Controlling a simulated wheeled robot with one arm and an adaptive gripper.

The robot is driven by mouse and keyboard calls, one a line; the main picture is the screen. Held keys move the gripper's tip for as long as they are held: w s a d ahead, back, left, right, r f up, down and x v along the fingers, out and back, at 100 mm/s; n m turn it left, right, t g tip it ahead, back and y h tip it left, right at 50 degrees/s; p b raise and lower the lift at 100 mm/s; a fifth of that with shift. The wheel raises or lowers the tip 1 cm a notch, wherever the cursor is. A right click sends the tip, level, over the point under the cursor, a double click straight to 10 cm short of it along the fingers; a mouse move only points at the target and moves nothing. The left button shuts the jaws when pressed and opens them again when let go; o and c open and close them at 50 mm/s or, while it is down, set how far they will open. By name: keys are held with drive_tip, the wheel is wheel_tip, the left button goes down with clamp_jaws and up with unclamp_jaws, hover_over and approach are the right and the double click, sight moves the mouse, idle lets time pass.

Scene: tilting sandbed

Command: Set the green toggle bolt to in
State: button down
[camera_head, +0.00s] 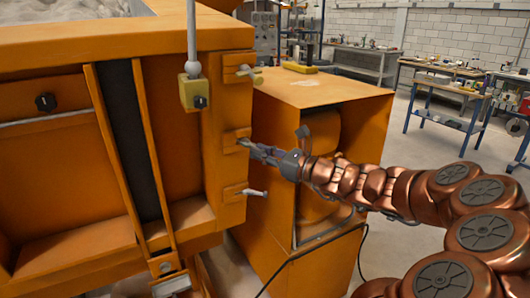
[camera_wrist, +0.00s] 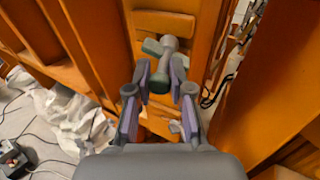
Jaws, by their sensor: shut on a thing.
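The green toggle bolt (camera_wrist: 152,46) shows in the wrist view on an orange plate, with a pale grey-green handle that ends in a darker green tip (camera_wrist: 159,84). My gripper (camera_wrist: 160,77) has a finger on each side of this handle and is shut on it. In the head view my gripper (camera_head: 251,148) reaches from the right to the middle of three bolts on the orange side panel. The fingers hide most of that bolt there, so its slide position is hard to tell.
A yellowish bolt (camera_head: 257,79) sits above and a whitish bolt (camera_head: 252,192) below on the same panel. A yellow switch box (camera_head: 193,92) hangs on a rod to the left. An orange cabinet (camera_head: 318,92) stands close behind my gripper.

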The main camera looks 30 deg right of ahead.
drive_tip(key=shift+s+a+f, duration=0.1)
drive_tip(key=shift+s+a, duration=0.05)
drive_tip(key=shift+a, duration=1)
drive_tip(key=c, duration=1.1)
unclamp_jaws()
drive_tip(key=shift+a, duration=0.1)
drive_tip(key=shift+o, duration=0.4)
drive_tip(key=shift+d, duration=0.2)
drive_tip(key=shift+d, duration=0.1)
drive_tip(key=v, duration=1.1)
drive_tip(key=shift+s+d, duration=0.15)
drive_tip(key=shift+s, duration=0.25)
